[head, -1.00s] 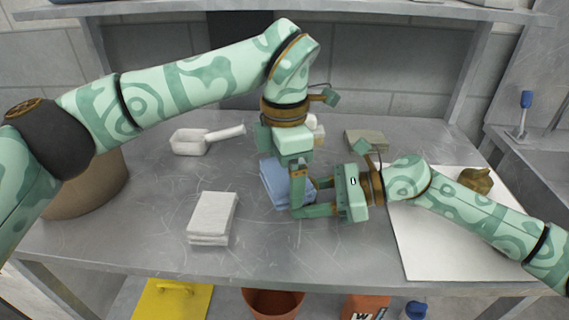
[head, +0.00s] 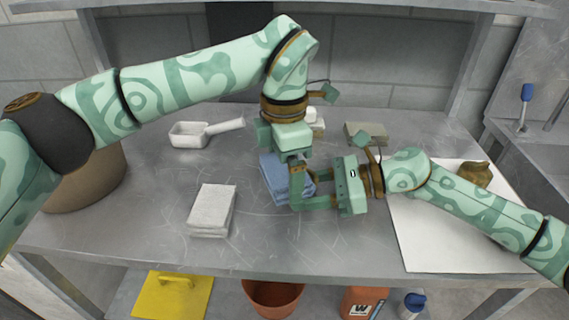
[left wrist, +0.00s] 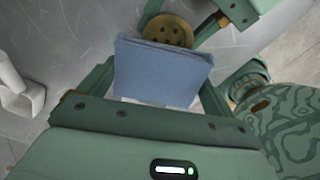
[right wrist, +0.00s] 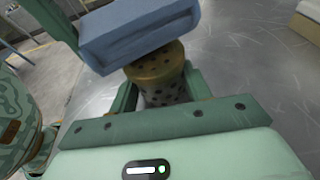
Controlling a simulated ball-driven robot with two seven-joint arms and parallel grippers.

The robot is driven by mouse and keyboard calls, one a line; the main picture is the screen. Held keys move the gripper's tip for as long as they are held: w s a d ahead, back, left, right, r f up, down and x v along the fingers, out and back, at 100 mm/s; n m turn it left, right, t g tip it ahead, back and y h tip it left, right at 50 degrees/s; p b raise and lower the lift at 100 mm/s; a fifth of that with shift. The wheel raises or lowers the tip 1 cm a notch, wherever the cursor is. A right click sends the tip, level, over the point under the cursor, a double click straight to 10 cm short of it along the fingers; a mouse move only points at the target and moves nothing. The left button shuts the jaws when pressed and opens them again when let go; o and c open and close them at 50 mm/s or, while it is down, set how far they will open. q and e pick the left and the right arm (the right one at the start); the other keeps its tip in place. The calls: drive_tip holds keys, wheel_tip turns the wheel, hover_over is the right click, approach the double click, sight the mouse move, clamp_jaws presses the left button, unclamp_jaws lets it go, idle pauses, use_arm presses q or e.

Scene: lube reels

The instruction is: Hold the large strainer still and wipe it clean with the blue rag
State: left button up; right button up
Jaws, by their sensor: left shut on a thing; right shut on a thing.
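The blue rag (head: 271,180) is a folded block held in my left gripper (head: 297,188), over the middle of the table. In the left wrist view the rag (left wrist: 160,72) sits between the fingers. The large strainer is a brass, perforated cylinder; it shows in the right wrist view (right wrist: 158,72) between the fingers of my right gripper (head: 305,200), and its holed end shows in the left wrist view (left wrist: 168,30). The rag is right against or very near the strainer; contact is not clear. The strainer is hidden in the head view.
A folded white cloth (head: 212,208) lies left of the grippers, with a white scoop (head: 190,136) behind it. A grey-green block (head: 366,132) stands at the back. A brass piece (head: 474,174) rests on a white mat (head: 425,240) at right. A brown pot (head: 88,185) stands at left.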

use_arm(q)
drive_tip(key=shift+w+a, duration=0.3)
drive_tip(key=shift+w, duration=0.4)
drive_tip(key=shift+s+d, duration=0.3)
drive_tip(key=shift+s, duration=0.4)
drive_tip(key=shift+s+d, duration=0.3)
drive_tip(key=shift+s, duration=0.35)
drive_tip(key=shift+w+a, duration=0.3)
drive_tip(key=shift+w, duration=0.4)
drive_tip(key=shift+w+a, duration=0.3)
drive_tip(key=shift+w, duration=0.35)
drive_tip(key=shift+s+d, duration=0.3)
drive_tip(key=shift+s, duration=0.4)
drive_tip(key=shift+s+d, duration=0.25)
drive_tip(key=shift+s, duration=0.4)
drive_tip(key=shift+w+a, duration=0.3)
drive_tip(key=shift+w, duration=0.4)
drive_tip(key=shift+w+a, duration=0.25)
drive_tip(key=shift+w, duration=0.4)
drive_tip(key=a+r, duration=0.5)
drive_tip(key=r, duration=0.5)
idle(0.4)
